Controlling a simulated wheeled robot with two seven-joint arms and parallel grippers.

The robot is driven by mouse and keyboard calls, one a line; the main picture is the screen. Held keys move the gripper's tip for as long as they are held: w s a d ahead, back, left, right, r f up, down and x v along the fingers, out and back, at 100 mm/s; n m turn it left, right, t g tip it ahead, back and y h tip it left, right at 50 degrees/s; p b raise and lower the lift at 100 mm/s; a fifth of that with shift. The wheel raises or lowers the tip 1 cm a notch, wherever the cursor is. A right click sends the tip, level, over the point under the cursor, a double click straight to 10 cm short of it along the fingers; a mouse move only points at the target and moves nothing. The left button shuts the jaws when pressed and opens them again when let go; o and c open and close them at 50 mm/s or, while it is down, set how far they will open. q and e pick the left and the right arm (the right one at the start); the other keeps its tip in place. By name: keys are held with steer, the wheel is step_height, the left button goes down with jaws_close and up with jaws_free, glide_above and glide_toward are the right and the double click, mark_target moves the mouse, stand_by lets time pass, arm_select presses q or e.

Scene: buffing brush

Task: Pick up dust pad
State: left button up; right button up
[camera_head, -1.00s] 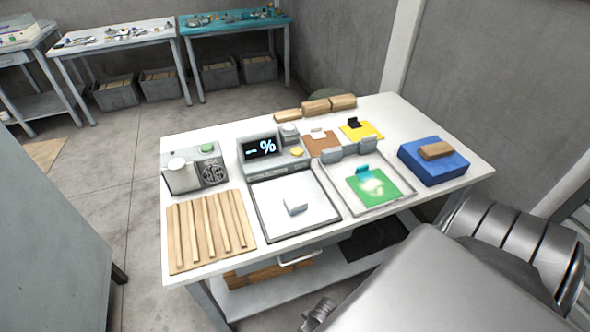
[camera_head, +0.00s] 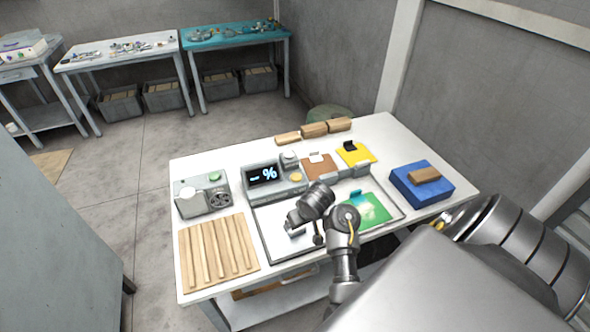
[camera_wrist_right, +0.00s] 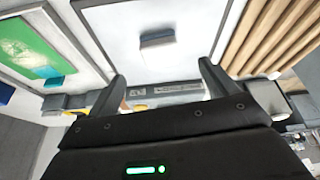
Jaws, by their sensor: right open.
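A small pale grey block-like pad with a bluish edge lies in a white, dark-rimmed tray; in the right wrist view the pad (camera_wrist_right: 157,47) sits near the middle of the tray (camera_wrist_right: 105,35), ahead of my fingertips. In the head view this tray (camera_head: 272,236) is partly covered by my right arm, and the pad is largely hidden. My right gripper (camera_wrist_right: 162,76) is open and empty, pointing toward the pad and apart from it. In the head view my right gripper (camera_head: 298,224) hangs above the tray. My left gripper is in neither view.
A green sheet (camera_head: 370,211) with a teal-handled piece lies in the neighbouring tray. A brown pad (camera_head: 319,170), yellow pad (camera_head: 354,155), percent display (camera_head: 263,174) and blue block (camera_head: 412,190) stand behind or right. A slatted wooden board (camera_head: 217,250) and a grey device (camera_head: 201,194) are left.

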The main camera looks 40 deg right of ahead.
steer(key=shift+w+b+x, duration=0.2)
steer(key=shift+b+x, duration=0.75)
steer(key=shift+x, duration=0.6)
steer(key=shift+w+b+x, duration=0.15)
steer(key=shift+b+x, duration=0.75)
steer(key=shift+x, duration=0.6)
steer(key=x, duration=0.1)
steer(key=b+x, duration=0.2)
steer(key=x, duration=0.1)
steer(key=shift+w+d, duration=0.3)
steer(key=shift+r, duration=0.1)
steer(key=c, duration=1.1)
steer(key=shift+o, duration=0.2)
steer(key=shift+r, duration=0.1)
